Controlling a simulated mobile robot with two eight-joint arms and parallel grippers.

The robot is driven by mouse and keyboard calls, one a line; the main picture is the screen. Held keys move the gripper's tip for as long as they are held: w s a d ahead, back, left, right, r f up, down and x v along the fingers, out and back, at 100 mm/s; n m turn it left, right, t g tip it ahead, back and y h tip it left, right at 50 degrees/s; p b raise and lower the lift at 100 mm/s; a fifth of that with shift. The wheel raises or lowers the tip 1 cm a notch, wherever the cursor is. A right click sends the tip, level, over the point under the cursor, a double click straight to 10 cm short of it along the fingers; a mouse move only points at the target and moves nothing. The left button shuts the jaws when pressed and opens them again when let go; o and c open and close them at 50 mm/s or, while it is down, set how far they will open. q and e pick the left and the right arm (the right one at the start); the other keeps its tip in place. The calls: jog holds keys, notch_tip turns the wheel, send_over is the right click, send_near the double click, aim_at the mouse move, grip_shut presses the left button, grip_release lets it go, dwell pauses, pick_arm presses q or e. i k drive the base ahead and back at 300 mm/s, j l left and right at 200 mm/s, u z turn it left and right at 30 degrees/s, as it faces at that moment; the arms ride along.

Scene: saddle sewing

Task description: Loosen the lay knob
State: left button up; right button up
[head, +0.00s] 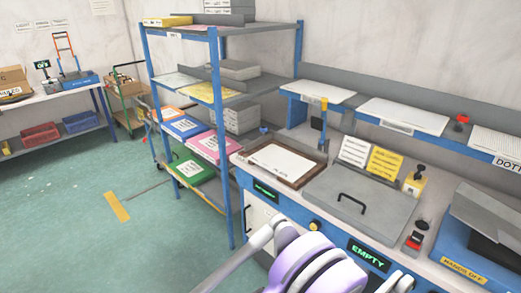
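No knob in the head view can be read as the lay knob. Several knobs show: a yellow round knob (315,226) on the blue bench front, a black-topped knob on a yellow block (413,184) at the right of the bench, a dark round knob (422,225) near the front edge, and a red knob (462,119) on the raised shelf. My purple and white arm links fill the bottom middle, in front of the bench. Neither gripper can be made out.
The bench holds a brown tray (321,172) with a white sheet and a grey lid with a handle (351,203). A green "EMPTY" display (368,256) is on its front. A blue rack (227,180) with coloured folders stands left. The green floor (70,220) is mostly clear.

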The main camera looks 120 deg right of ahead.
aim_at(263, 129)
jog(key=z, duration=4.05)
jog(key=i+j, duration=0.15)
jog(key=i, duration=0.3)
jog(key=i+j, duration=0.15)
jog(key=i, duration=0.3)
jog(key=i+j+u, duration=0.1)
jog(key=i, duration=0.35)
